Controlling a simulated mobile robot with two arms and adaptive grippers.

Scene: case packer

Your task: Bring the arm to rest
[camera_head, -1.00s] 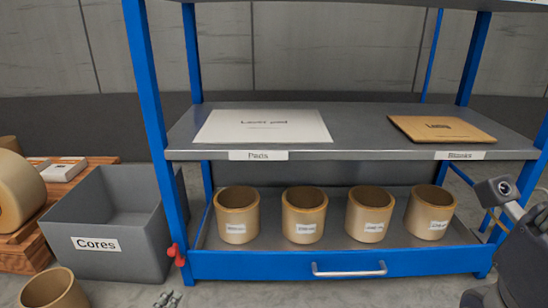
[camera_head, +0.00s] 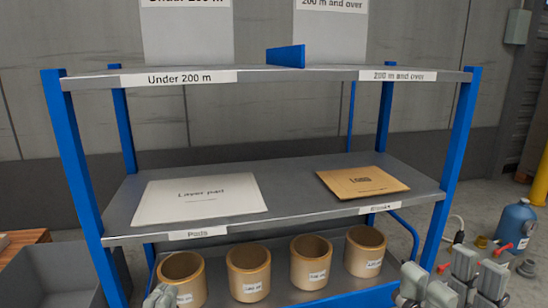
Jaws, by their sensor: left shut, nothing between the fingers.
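My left gripper (camera_head: 160,297) shows only as a small grey tip at the bottom edge, in front of the leftmost tan core on the low shelf. It is shut and holds nothing. My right gripper (camera_head: 452,284) is at the lower right, in front of the rack's right end. Its grey fingers point up and stand apart, with nothing seen between them. The arms behind both grippers are mostly out of view.
The blue rack (camera_head: 75,150) holds a white layer pad (camera_head: 200,198), a brown blank (camera_head: 361,181) and several cores (camera_head: 248,272). A grey bin (camera_head: 55,275) stands left. Floor shows at right.

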